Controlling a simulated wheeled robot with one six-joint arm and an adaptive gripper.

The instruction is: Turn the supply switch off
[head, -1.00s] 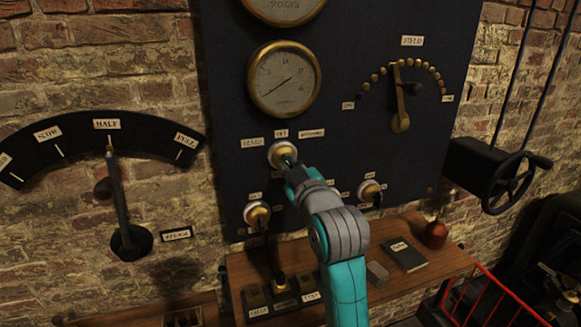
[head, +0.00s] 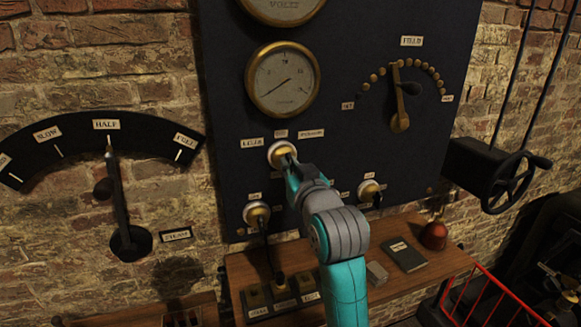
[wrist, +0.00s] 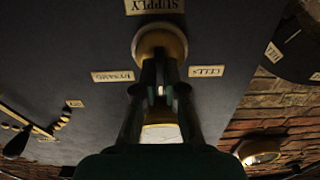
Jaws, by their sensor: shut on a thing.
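The supply switch is a round brass-rimmed switch (head: 280,153) on the dark panel, below the lower gauge. Labels for cells, off and dynamo stand above it. In the upside-down wrist view its brass base (wrist: 160,38) shows under the supply label (wrist: 154,5). The dynamo label (wrist: 112,76) and cells label (wrist: 207,71) lie on either side. My gripper (wrist: 160,88) is shut on the switch handle in front of the base. The fingers hide most of the handle, so its exact direction is unclear. In the head view my gripper (head: 291,165) reaches the switch from below right.
Two similar brass switches (head: 257,214) and (head: 369,190) sit lower on the panel. A field dial lever (head: 400,100) is at upper right. A shelf (head: 240,268) below holds a dark book (head: 404,254) and a red bell-shaped object (head: 433,236). A handwheel (head: 508,182) juts out right.

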